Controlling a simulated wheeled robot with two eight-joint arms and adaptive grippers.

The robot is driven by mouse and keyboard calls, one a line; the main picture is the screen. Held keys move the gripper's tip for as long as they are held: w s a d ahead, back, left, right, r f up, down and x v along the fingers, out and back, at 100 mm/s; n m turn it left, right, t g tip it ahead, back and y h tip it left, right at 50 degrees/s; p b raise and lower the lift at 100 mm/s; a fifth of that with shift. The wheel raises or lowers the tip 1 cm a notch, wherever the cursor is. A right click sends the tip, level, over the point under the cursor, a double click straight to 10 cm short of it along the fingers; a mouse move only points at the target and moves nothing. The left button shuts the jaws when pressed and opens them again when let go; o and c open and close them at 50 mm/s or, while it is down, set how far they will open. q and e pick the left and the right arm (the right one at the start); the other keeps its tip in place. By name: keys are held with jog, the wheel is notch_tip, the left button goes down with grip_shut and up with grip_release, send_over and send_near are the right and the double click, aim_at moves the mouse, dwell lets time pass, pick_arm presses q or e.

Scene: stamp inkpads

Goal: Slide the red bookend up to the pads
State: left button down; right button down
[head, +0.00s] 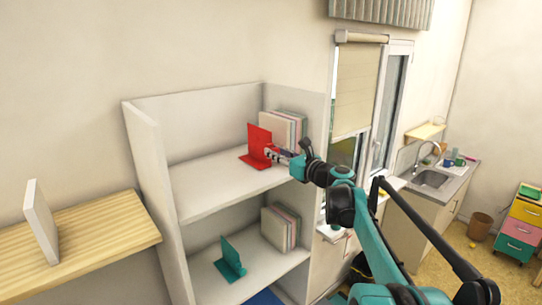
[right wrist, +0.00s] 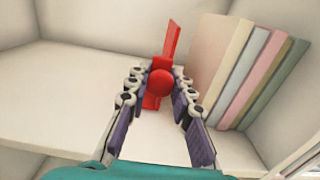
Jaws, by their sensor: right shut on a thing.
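The red bookend (head: 258,142) stands upright on the upper shelf, just left of a row of pads (head: 279,131). In the right wrist view the bookend (right wrist: 172,40) shows its thin upright plate, with a round red knob (right wrist: 161,83) in front. The pads (right wrist: 232,65) stand to its right, with a narrow gap at the plate's top. My right gripper (head: 280,155) reaches in from the right and is shut on the bookend's knob; its fingers (right wrist: 160,90) flank the knob in the right wrist view. The fingers hide part of the bookend's base. My left gripper is out of view.
The upper shelf (head: 205,185) is bare left of the bookend. The right side wall stands close behind the pads. The lower shelf holds a teal bookend (head: 230,258) and more pads (head: 281,228). A wooden shelf (head: 95,235) at left bears a white panel (head: 40,220).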

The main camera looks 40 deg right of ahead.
jog(key=c, duration=1.3)
grip_release()
jog(key=shift+a, duration=0.1)
jog(key=s, duration=0.8)
jog(key=s+d, duration=0.1)
jog(key=s, duration=0.3)
